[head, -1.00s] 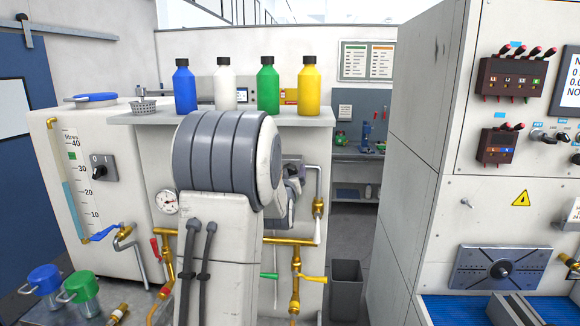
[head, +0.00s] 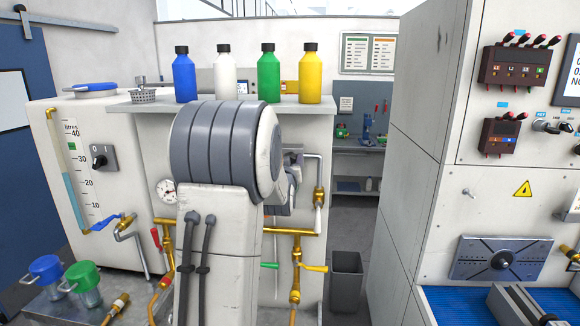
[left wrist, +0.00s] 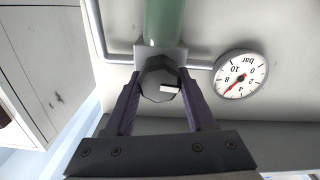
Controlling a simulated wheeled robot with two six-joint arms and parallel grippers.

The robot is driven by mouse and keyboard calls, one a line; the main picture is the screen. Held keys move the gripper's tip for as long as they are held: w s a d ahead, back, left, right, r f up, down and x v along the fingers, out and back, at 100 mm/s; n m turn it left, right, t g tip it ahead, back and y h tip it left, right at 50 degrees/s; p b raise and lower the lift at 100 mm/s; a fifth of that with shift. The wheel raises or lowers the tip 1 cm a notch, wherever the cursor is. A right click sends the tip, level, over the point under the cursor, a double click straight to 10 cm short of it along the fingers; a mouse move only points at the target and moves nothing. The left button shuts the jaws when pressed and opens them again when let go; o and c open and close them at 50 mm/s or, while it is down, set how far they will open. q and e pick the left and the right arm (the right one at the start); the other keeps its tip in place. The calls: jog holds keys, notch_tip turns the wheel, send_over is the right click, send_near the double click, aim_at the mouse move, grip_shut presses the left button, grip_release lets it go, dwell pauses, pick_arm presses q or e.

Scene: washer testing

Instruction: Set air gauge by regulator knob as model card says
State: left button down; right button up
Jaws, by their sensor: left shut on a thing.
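In the left wrist view, my left gripper (left wrist: 161,105) is shut on the dark, faceted regulator knob (left wrist: 157,75), which carries a white mark. A green cylinder rises behind the knob, with grey pipe to both sides. The round white air gauge (left wrist: 240,76), marked bar, sits just right of the knob; its red needle points to about 6. In the head view, my left arm's large grey-and-white link hides the knob and fingers. No model card is clearly readable; a wall board (head: 368,54) shows two small sheets. My right gripper is out of view.
Several bottles, including a blue one (head: 185,76), stand on the ledge (head: 140,106). Another gauge (head: 167,190) and brass pipes (head: 292,233) are on the panel below. A tall white cabinet (head: 425,150) stands right. A grey bin (head: 346,276) stands on the floor between.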

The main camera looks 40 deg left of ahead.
pick_arm(q)
jog(key=m+b, duration=0.2)
jog(key=b, duration=0.1)
jog(key=shift+d+f+m, duration=0.1)
jog(key=shift+f+m, duration=0.1)
jog(key=shift+m, duration=0.2)
jog(key=shift+w+r+m+b, duration=0.1)
jog(key=shift+r+m+b, duration=0.1)
jog(key=shift+m+b, duration=0.95)
jog(key=shift+c, duration=1.2)
grip_release()
